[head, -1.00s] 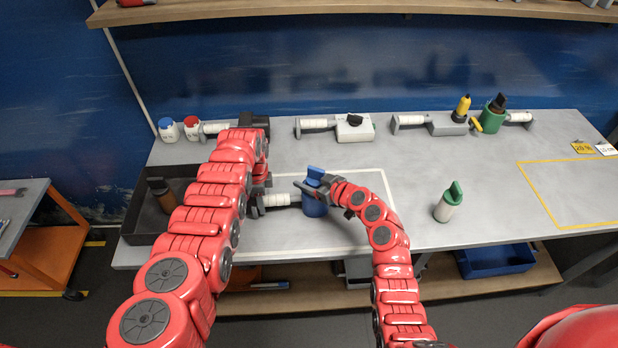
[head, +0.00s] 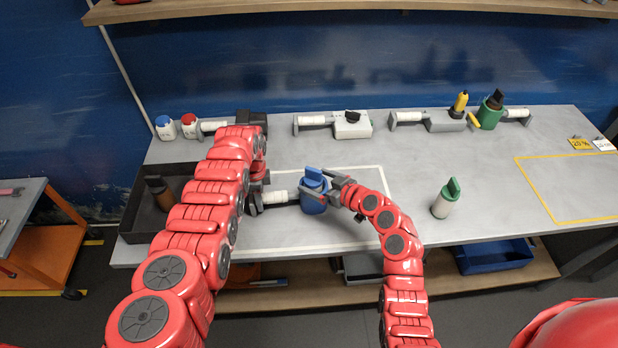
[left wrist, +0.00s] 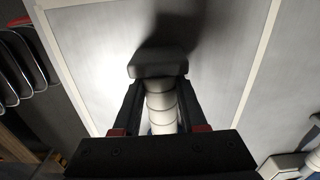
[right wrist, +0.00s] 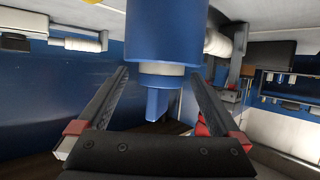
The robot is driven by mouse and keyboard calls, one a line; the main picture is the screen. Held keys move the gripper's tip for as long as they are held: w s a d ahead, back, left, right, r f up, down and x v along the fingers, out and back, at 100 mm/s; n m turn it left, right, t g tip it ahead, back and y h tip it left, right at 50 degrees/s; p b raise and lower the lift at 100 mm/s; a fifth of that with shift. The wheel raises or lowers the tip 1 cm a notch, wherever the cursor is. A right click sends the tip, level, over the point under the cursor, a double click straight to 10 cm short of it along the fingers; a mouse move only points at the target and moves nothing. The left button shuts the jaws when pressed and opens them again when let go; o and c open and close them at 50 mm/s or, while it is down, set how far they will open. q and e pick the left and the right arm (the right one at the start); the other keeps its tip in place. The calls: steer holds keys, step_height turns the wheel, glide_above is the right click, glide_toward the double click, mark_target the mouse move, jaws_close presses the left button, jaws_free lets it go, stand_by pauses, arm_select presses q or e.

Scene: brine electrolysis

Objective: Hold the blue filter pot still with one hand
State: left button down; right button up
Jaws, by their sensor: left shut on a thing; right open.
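The blue filter pot (head: 314,201) with its upright blue handle stands on the grey table, inside the white-outlined area. My right gripper (head: 316,186) is open at the pot's upper part, coming from the right. In the right wrist view the pot (right wrist: 166,35) appears upside down, its blue handle (right wrist: 157,104) between the spread fingers, with gaps at both sides. My left gripper (head: 258,203) is shut on a white ribbed cylinder (head: 281,197) left of the pot. The left wrist view shows this cylinder (left wrist: 161,108) with a dark grey end piece (left wrist: 160,64) between the fingers.
Jars, grey devices and a green pot (head: 489,117) line the back. The yellow-outlined area (head: 575,190) is empty.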

steer(key=v, duration=0.7)
steer(key=shift+s, duration=0.25)
steer(key=shift+d+r, duration=0.1)
steer(key=shift+r, duration=0.05)
